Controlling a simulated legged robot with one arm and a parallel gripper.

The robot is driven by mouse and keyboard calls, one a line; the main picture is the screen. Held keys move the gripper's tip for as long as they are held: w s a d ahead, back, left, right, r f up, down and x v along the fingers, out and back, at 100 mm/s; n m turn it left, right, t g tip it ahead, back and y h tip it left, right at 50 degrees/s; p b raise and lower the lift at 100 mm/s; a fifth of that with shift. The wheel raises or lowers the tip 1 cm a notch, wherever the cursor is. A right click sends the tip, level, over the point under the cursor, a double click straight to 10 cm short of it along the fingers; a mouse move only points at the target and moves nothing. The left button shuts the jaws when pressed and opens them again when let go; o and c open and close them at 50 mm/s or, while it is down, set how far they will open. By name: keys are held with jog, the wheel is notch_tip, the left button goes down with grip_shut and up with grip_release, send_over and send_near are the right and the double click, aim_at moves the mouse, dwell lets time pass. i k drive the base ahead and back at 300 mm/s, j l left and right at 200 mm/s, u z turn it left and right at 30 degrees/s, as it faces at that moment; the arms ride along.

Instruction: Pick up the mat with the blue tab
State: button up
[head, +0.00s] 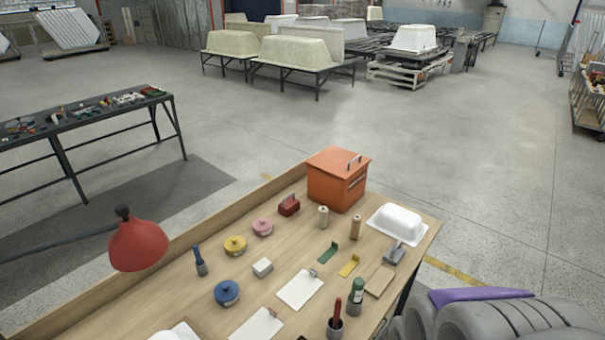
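Several flat pieces lie on the wooden workbench (180,290). One white mat (300,290) lies near the middle, with a small dark spot at its upper right edge. A second white mat (257,326) lies nearer the front, with a small dark spot at its top edge. A tan mat (379,282) lies to the right. The tabs are too small for me to tell which is blue. My gripper is not in view.
An orange box (338,181) and a white tub on a tray (398,223) stand at the back. A blue round tin (227,292), a blue-handled tool (200,261), a cup with a red handle (336,322) and a red lamp (138,245) stand around the mats.

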aim_at(301, 289)
jog(key=i+l+u, duration=0.7)
jog(key=l+u, duration=0.2)
jog(key=l, duration=0.1)
